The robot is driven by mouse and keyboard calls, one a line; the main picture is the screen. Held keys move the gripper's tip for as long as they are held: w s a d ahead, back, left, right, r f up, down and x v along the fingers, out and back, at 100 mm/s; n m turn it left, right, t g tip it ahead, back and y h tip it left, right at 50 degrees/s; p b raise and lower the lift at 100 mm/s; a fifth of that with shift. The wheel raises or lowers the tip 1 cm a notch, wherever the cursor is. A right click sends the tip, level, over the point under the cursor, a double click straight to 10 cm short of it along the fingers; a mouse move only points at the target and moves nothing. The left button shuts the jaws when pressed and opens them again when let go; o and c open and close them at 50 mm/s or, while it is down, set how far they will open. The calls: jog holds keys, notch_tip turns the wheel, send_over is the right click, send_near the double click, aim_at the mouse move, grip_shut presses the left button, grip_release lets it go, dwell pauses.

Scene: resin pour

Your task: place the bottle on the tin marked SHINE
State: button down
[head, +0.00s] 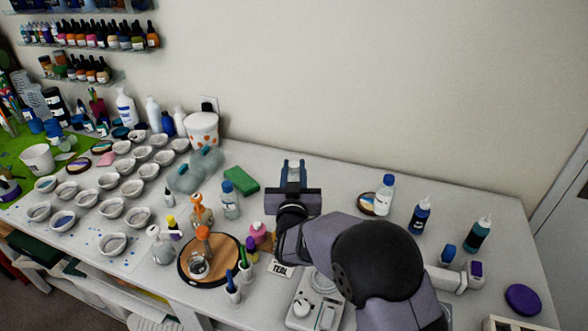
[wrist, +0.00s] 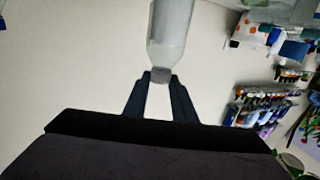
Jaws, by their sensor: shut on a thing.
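My gripper (head: 293,168) is raised in front of the wall, above the back of the table. In the wrist view my gripper (wrist: 159,80) is shut on a pale, see-through bottle (wrist: 171,30), with the fingertips around its grey cap end. The bottle's far end runs out of the wrist picture. In the head view the held bottle cannot be made out behind the gripper. A round tin with a patterned lid (head: 366,206) lies at the right. Other round tins (head: 78,165) (head: 102,147) lie at the left. No SHINE marking is readable on any of them.
A blue-capped clear bottle (head: 384,196) stands beside the right tin. Dropper bottles (head: 420,216) (head: 479,234) stand farther right. A green block (head: 241,180), another clear bottle (head: 230,203), a wooden round board (head: 222,270) and several small bowls fill the left. A scale (head: 303,312) is in front.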

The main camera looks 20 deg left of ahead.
jog(key=c, duration=1.5)
grip_release()
jog(key=shift+o, duration=0.2)
jog(key=shift+r+p, duration=0.2)
jog(key=shift+p, duration=0.1)
jog(key=shift+s+d+f+b, duration=0.15)
jog(key=shift+s+b, duration=0.15)
jog(key=shift+s, duration=0.25)
jog(key=b+v, duration=0.3)
jog(key=v, duration=0.8)
jog(key=shift+w, duration=0.1)
